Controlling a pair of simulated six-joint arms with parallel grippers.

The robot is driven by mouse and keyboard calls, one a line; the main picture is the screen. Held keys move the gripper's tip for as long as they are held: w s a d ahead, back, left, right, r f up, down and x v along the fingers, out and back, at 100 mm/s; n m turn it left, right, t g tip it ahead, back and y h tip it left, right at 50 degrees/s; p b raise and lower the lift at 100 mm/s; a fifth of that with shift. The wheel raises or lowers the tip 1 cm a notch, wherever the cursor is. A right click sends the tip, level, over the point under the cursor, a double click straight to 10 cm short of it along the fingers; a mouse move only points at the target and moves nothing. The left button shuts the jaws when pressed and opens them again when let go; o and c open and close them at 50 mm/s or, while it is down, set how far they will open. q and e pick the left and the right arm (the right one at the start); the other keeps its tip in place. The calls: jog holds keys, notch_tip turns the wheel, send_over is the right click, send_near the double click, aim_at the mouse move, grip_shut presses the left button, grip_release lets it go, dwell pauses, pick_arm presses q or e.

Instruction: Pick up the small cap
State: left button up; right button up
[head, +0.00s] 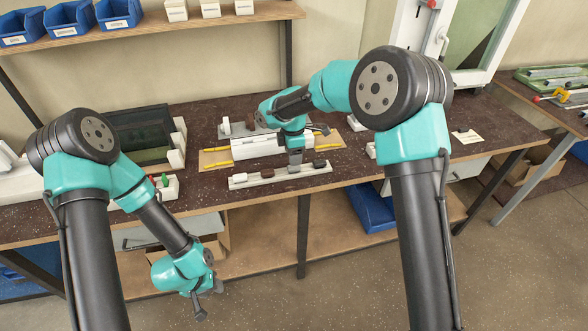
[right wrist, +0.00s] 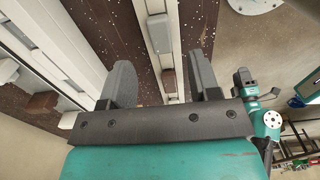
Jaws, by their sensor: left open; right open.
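A pale narrow rail (head: 245,182) lies along the front of the bench and carries small pieces. They include a white one (head: 238,178), a dark brown one (head: 267,173) and another dark brown one (head: 319,164). In the right wrist view a grey rounded piece (right wrist: 158,33) and a smaller brown piece (right wrist: 168,80) sit in the rail. I cannot tell which is the small cap. My right gripper (right wrist: 159,62) is open above the rail, its fingers on either side of it, holding nothing. My left gripper (head: 208,302) is open and empty, low in front of the bench.
A white profile (head: 258,147) lies behind the rail on a board with yellow strips. A dark tray (head: 140,133) stands to the left, near a small holder with red and green pieces (head: 158,182). Blue bins (head: 70,17) line the shelf above. The bench right of my right arm is mostly clear.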

aim_at(294, 169)
jog(key=shift+f, duration=0.15)
jog(key=shift+d+f, duration=0.15)
jog(key=shift+f, duration=2.3)
jog(key=shift+c, duration=0.4)
jog(key=c, duration=0.9)
